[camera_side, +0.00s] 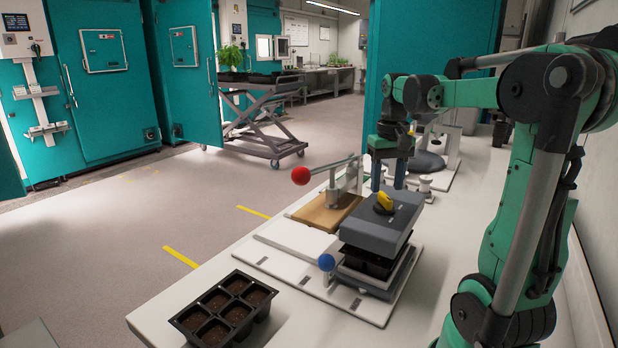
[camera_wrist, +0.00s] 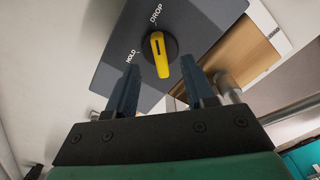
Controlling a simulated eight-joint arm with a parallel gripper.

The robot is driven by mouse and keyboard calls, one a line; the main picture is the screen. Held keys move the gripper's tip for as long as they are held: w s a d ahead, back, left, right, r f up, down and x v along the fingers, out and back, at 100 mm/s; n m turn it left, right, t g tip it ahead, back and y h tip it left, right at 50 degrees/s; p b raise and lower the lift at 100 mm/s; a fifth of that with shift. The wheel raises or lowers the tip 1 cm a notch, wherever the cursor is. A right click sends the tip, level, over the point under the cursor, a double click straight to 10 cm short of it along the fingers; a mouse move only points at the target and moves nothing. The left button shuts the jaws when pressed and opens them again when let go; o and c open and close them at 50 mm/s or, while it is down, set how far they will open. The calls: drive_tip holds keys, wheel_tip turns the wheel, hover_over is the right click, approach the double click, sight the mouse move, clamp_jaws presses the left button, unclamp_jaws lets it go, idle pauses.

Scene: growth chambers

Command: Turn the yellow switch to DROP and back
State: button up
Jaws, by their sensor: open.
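The yellow switch (camera_side: 384,202) sits on top of a grey box (camera_side: 372,229). In the wrist view, the yellow switch (camera_wrist: 158,52) stands on a black round base between the words HOLD and DROP. Its upper end, with a dark line, points toward DROP. My gripper (camera_side: 389,178) points down beyond the switch in the side view. In the wrist view, my gripper's (camera_wrist: 159,65) two blue fingers are apart, one on each side of the switch's line. The gripper is open and holds nothing. I cannot tell whether a finger touches the switch.
Below the box is a black tray. A lever with a red ball (camera_side: 300,175) rises beside a wooden block (camera_side: 326,212). A blue ball (camera_side: 326,262) stands at the box's near corner. A black seedling tray (camera_side: 224,310) lies on the white bench's near end.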

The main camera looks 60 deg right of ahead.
sight(384, 202)
drive_tip(key=shift+f, duration=1.3)
clamp_jaws()
